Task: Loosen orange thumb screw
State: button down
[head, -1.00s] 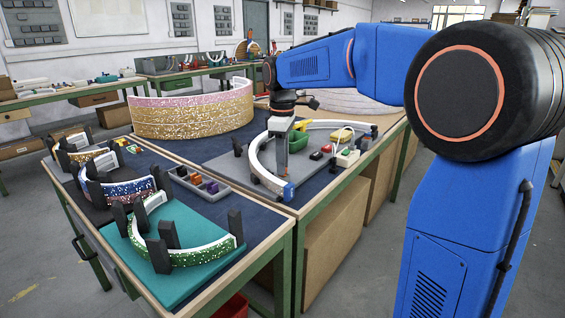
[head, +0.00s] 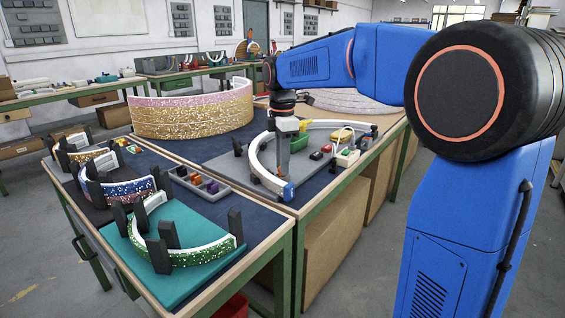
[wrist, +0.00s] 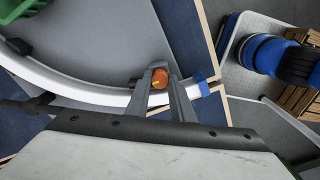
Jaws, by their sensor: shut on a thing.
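The orange thumb screw (wrist: 159,79) shows in the wrist view between the tips of my gripper (wrist: 160,80), which is shut on it. The screw sits beside the white curved strip (wrist: 95,93), near the strip's blue-tipped end (wrist: 202,84). In the head view my gripper (head: 283,172) points down over the grey board (head: 233,170), at the inner side of the white arc (head: 255,155). The screw cannot be made out in the head view.
A yellow piece (head: 342,135) and a red block (head: 316,156) lie inside the arc. A tall pink-and-gold glitter arc (head: 190,110) stands behind on the left. Nearer, a green glitter arc (head: 205,254) stands on a teal board (head: 150,280) between dark posts.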

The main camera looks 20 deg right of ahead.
jog(key=shift+f, duration=0.15)
jog(key=c, duration=1.5)
grip_release()
jog(key=shift+c, duration=0.2)
notch_tip(320, 180, up, 18)
jog(key=shift+f, duration=0.25)
jog(key=s+d+f+m+t, duration=0.2)
jog(key=s+f+m, duration=0.7)
jog(key=s+f, duration=0.5)
jog(key=s+d+f+m+t, duration=0.2)
jog(key=s+d+f+m, duration=0.3)
jog(key=s+f+m, duration=0.4)
jog(key=s+f, duration=0.5)
jog(key=s, duration=0.5)
jog(key=shift+f+m+t, duration=0.15)
jog(key=shift+m+t, duration=0.15)
jog(key=shift+t, duration=0.1)
